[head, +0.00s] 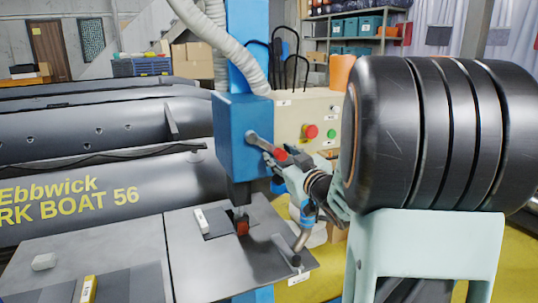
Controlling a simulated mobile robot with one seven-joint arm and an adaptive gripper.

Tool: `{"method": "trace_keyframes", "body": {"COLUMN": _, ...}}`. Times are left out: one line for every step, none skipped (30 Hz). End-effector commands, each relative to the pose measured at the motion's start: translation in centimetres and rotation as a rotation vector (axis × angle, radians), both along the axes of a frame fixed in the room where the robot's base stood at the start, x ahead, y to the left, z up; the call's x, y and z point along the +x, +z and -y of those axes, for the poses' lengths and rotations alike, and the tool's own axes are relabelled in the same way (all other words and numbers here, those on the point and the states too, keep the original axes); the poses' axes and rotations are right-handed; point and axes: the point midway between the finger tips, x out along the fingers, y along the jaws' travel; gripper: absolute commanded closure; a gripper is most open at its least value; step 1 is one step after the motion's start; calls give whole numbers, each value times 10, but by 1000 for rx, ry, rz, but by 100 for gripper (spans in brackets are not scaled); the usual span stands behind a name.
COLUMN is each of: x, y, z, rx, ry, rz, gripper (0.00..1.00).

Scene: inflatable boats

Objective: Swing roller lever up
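The welding machine has a blue head (232,122) on a blue column. A grey lever (262,143) is fixed to the head's front and slopes down to the right, ending in a red grip (281,155). My gripper (283,163) is at the red grip, coming in from the right. Its fingers are small and overlap the grip, so I cannot tell whether they are closed on it. Below the head, a dark foot with a red roller part (242,227) is just over the metal table (190,262); contact with the table is unclear.
A cream control box (305,115) with red and green buttons is behind my gripper. A bent metal rod (302,240) stands at the table's right edge. Grey inflatable boat tubes (90,185) lie at left. A yellow marker (88,289) and white blocks lie on the table.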

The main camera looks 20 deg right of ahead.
Motion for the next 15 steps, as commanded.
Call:
{"method": "trace_keyframes", "body": {"x": 0, "y": 0, "z": 0, "rx": 0, "ry": 0, "rz": 0, "gripper": 61}}
{"method": "trace_keyframes", "body": {"x": 0, "y": 0, "z": 0, "rx": 0, "ry": 0, "rz": 0, "gripper": 61}}
{"method": "trace_keyframes", "body": {"x": 0, "y": 0, "z": 0, "rx": 0, "ry": 0, "rz": 0, "gripper": 61}}
{"method": "trace_keyframes", "body": {"x": 0, "y": 0, "z": 0, "rx": 0, "ry": 0, "rz": 0, "gripper": 61}}
{"method": "trace_keyframes", "body": {"x": 0, "y": 0, "z": 0, "rx": 0, "ry": 0, "rz": 0, "gripper": 61}}
{"method": "trace_keyframes", "body": {"x": 0, "y": 0, "z": 0, "rx": 0, "ry": 0, "rz": 0, "gripper": 61}}
{"method": "trace_keyframes", "body": {"x": 0, "y": 0, "z": 0, "rx": 0, "ry": 0, "rz": 0, "gripper": 65}}
{"method": "trace_keyframes", "body": {"x": 0, "y": 0, "z": 0, "rx": 0, "ry": 0, "rz": 0, "gripper": 68}}
{"method": "trace_keyframes", "body": {"x": 0, "y": 0, "z": 0, "rx": 0, "ry": 0, "rz": 0, "gripper": 72}}
{"method": "trace_keyframes", "body": {"x": 0, "y": 0, "z": 0, "rx": 0, "ry": 0, "rz": 0, "gripper": 76}}
{"method": "trace_keyframes", "body": {"x": 0, "y": 0, "z": 0, "rx": 0, "ry": 0, "rz": 0, "gripper": 79}}
{"method": "trace_keyframes", "body": {"x": 0, "y": 0, "z": 0, "rx": 0, "ry": 0, "rz": 0, "gripper": 83}}
{"method": "trace_keyframes", "body": {"x": 0, "y": 0, "z": 0, "rx": 0, "ry": -1, "rz": 0, "gripper": 87}}
{"method": "trace_keyframes", "body": {"x": 0, "y": 0, "z": 0, "rx": 0, "ry": -1, "rz": 0, "gripper": 90}}
{"method": "trace_keyframes", "body": {"x": 0, "y": 0, "z": 1, "rx": 0, "ry": -1, "rz": 0, "gripper": 94}}
